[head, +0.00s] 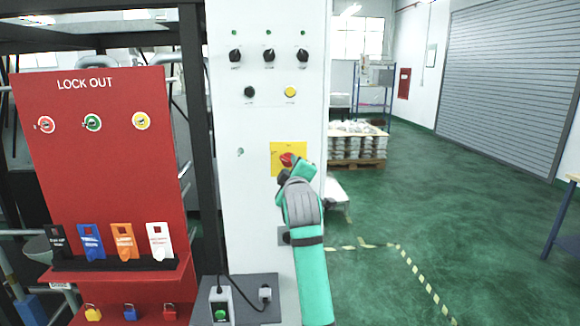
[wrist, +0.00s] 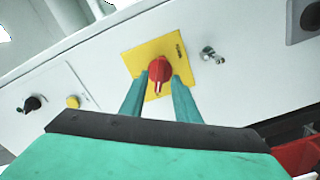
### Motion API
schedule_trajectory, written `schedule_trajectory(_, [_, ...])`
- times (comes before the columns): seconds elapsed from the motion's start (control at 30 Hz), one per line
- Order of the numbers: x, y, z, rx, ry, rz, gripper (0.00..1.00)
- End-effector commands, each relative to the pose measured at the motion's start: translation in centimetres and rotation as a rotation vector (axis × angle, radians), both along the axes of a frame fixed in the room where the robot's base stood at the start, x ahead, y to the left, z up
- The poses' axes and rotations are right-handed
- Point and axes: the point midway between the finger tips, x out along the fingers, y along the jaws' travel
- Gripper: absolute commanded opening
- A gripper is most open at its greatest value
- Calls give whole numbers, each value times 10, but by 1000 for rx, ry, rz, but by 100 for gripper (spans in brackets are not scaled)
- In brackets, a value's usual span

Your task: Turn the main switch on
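The main switch is a red rotary knob (head: 287,160) on a yellow plate (head: 290,148) on the front of a white cabinet (head: 255,200). In the wrist view the red knob (wrist: 160,69) is in the middle of the tilted yellow plate (wrist: 138,60). My gripper (head: 285,172) is right at the knob in the head view and covers its lower part. In the wrist view the two green fingers of my gripper (wrist: 160,82) stand apart, one on each side of the knob. A narrow gap seems to show; contact is hard to tell.
A keyhole (wrist: 207,53) is beside the plate. Black knobs (head: 269,55) and a yellow button (head: 290,92) are higher on the cabinet. A red lockout board (head: 105,190) stands at left. A small grey shelf (head: 252,312) holds a corded box below. The green floor at right is open.

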Motion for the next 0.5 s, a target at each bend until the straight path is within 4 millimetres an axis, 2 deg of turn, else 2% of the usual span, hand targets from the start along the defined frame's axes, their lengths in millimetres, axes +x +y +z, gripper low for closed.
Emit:
schedule_trajectory(0.2, [18, 1, 0, 0, 0, 1, 29])
schedule_trajectory(0.5, [21, 3, 0, 0, -2, 3, 29])
